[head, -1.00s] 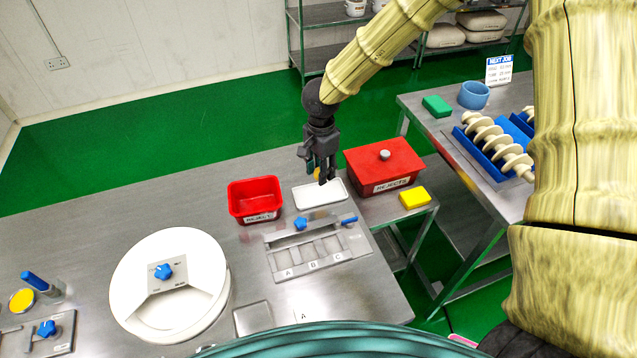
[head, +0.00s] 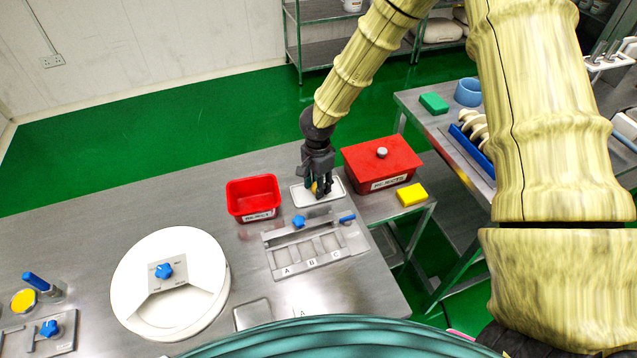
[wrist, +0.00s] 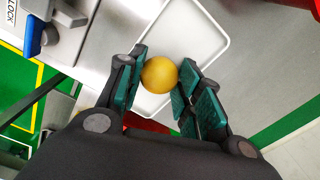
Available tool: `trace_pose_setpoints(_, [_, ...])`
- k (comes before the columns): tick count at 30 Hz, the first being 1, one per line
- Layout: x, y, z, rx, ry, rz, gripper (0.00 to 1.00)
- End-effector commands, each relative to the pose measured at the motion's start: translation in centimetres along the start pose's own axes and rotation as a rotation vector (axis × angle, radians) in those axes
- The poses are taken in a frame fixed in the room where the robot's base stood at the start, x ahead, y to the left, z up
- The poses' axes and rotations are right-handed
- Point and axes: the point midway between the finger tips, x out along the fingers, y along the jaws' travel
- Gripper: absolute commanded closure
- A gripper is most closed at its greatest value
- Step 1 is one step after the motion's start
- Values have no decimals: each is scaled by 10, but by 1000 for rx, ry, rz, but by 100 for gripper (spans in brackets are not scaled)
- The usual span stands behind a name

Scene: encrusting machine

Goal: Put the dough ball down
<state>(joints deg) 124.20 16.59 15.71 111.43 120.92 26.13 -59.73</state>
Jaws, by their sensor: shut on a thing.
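The dough ball (wrist: 159,75) is a smooth yellow-orange ball. In the wrist view it sits between the green pads of my gripper (wrist: 160,80), which is shut on it. A white rectangular tray (wrist: 213,40) lies behind the ball in that view. In the head view my gripper (head: 318,190) points down over the white tray (head: 299,201), and a sliver of the ball (head: 314,187) shows between the fingers. I cannot tell whether the ball touches the tray.
An open red bin (head: 252,212) stands left of the tray, and a lidded red rejects box (head: 400,177) stands right. A metal fixture (head: 290,266) marked A, B, C with blue knobs lies in front. A yellow block (head: 411,194) is at right.

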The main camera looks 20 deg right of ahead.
Motion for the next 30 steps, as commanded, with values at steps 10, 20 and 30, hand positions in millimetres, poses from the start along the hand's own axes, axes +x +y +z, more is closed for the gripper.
trace_pose_setpoints(10, [2,0,0,1,0,0,43])
trace_pose_setpoints(20, [-2,0,0,1,-1,-1,43])
trace_pose_setpoints(30, [-44,-1,0,2,-2,-3,43])
